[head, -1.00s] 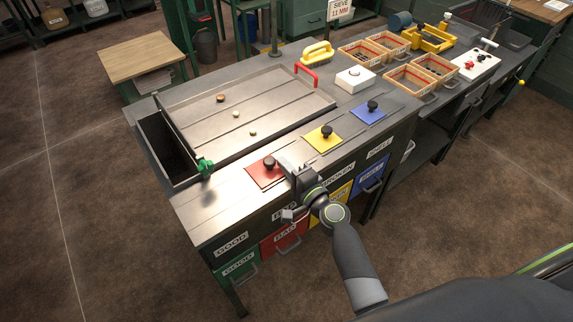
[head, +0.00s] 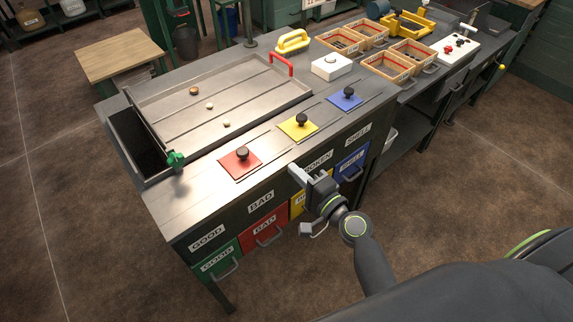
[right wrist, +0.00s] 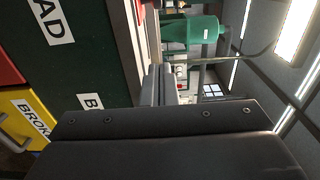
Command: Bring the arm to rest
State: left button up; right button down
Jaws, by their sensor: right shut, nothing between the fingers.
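My right gripper (head: 293,169) is at the front face of the workbench (head: 165,215), by the BROKEN label, with its fingers shut and nothing between them. Its forearm reaches up from the lower right. In the right wrist view, the shut fingers (right wrist: 158,85) point away past the bench front, with the dark front panel (right wrist: 70,75) at the left. My left gripper is not in view.
Red (head: 240,160), yellow (head: 298,125) and blue (head: 346,98) knobbed plates lie on the bench top. Drawers, including the green one (head: 221,262) and red one (head: 264,234), are below. A metal tray (head: 235,105) holds small pieces. Floor (head: 480,175) at right is clear.

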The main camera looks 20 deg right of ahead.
jog(key=s+d+f+n+g+h, duration=0.1)
jog(key=s+d+f+n+g, duration=0.2)
jog(key=f, duration=0.7)
jog(key=s+d+f+n+g+h, duration=0.15)
jog(key=s+f, duration=0.35)
jog(key=f, duration=0.6)
jog(key=s+d+f+n+g+h, duration=0.15)
jog(key=s+f+g, duration=0.25)
jog(key=f, duration=0.6)
jog(key=s+d+f+n+g+h, duration=0.1)
jog(key=s+d+f+n+g, duration=0.1)
jog(key=s+f, duration=0.3)
jog(key=s+d+f+n+g+h, duration=0.1)
jog(key=s+f+n+g, duration=0.2)
jog(key=s, duration=1.1)
jog(key=s+d+f+n+g, duration=0.2)
jog(key=s+f, duration=0.6)
jog(key=s, duration=0.2)
jog(key=shift+d+f+n+h, duration=0.3)
jog(key=shift+d+f+h, duration=0.05)
jog(key=shift+h, duration=0.05)
